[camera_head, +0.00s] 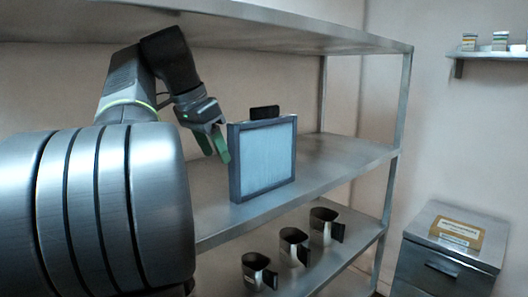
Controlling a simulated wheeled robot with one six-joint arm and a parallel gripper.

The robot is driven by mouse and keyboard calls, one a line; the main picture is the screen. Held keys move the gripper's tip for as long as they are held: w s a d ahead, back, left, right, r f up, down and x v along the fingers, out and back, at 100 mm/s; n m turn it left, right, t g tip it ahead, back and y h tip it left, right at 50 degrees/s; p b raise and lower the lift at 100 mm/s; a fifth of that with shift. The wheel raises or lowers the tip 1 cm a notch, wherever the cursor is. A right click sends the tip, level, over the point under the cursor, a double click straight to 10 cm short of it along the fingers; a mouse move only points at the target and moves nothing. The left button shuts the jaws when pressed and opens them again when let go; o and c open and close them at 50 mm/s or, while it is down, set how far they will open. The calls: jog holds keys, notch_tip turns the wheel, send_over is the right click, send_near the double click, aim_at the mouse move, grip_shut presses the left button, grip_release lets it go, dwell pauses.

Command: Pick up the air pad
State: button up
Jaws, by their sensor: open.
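The air pad (265,155) is a pale blue pleated panel in a dark grey frame with a black tab on top. It stands upright on the middle metal shelf (330,165). My gripper (215,150), with green finger pads, is open and empty just left of the pad's upper left edge. Its fingers point downward, and I cannot tell whether the nearer finger touches the frame.
The upper shelf (250,22) runs above my arm, and a shelf post (392,180) stands at right. Several metal cups, including one (325,227), stand on the lower shelf. A metal cabinet (450,250) stands at lower right. The middle shelf is clear right of the pad.

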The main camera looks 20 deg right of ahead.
aim_at(230, 138)
jog(key=d, duration=0.1)
jog(key=w+d+p, duration=0.1)
jog(key=d, duration=0.1)
jog(key=w+d+p, duration=0.1)
jog(key=d, duration=0.1)
jog(key=shift+f, duration=0.25)
jog(key=shift+s+f, duration=0.1)
jog(key=shift+f, duration=0.2)
jog(key=c, duration=1.1)
jog(key=shift+c, duration=0.2)
jog(key=shift+r, duration=0.15)
